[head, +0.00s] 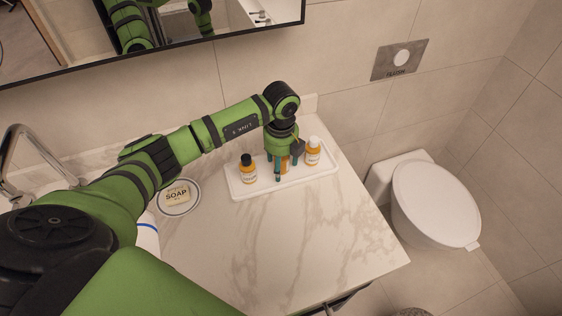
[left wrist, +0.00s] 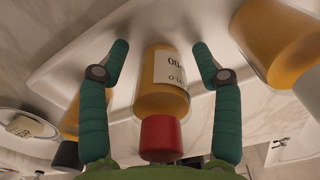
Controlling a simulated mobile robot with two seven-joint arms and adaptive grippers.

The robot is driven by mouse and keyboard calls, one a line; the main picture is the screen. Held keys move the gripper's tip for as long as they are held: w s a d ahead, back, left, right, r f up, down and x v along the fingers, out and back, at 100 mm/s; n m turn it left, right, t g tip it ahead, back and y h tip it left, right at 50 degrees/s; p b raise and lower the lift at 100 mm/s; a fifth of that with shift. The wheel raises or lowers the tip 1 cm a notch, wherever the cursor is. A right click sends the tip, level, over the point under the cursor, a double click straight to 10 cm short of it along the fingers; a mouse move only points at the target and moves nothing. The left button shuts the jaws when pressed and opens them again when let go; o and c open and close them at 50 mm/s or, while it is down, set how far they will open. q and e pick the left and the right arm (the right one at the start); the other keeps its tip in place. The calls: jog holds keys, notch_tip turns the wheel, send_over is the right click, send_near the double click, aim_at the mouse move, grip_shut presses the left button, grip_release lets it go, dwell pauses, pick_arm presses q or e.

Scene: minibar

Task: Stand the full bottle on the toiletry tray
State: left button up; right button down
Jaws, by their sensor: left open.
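An amber bottle with a red cap (left wrist: 161,95) stands on the white toiletry tray (left wrist: 70,75) between the two fingers of my left gripper (left wrist: 160,62). The fingers are open, one on each side of the bottle, with small gaps visible. In the head view my left gripper (head: 281,166) points down over the middle of the tray (head: 240,196) and hides most of this bottle. A black-capped amber bottle (head: 248,170) stands on the tray to the left. A white-capped amber bottle (head: 312,153) stands to the right. My right gripper is not in view.
A soap bar on a round dish (head: 178,195) sits left of the tray. The marble counter (head: 290,235) in front of the tray is clear. A toilet (head: 430,205) stands to the right, a faucet (head: 20,150) is at the far left, and a mirror (head: 240,20) hangs above.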

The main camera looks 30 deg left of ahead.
pick_arm(q)
jog(key=shift+r, duration=0.2)
notch_tip(320, 180, up, 11)
jog(key=b, duration=0.3)
jog(key=shift+r, duration=0.5)
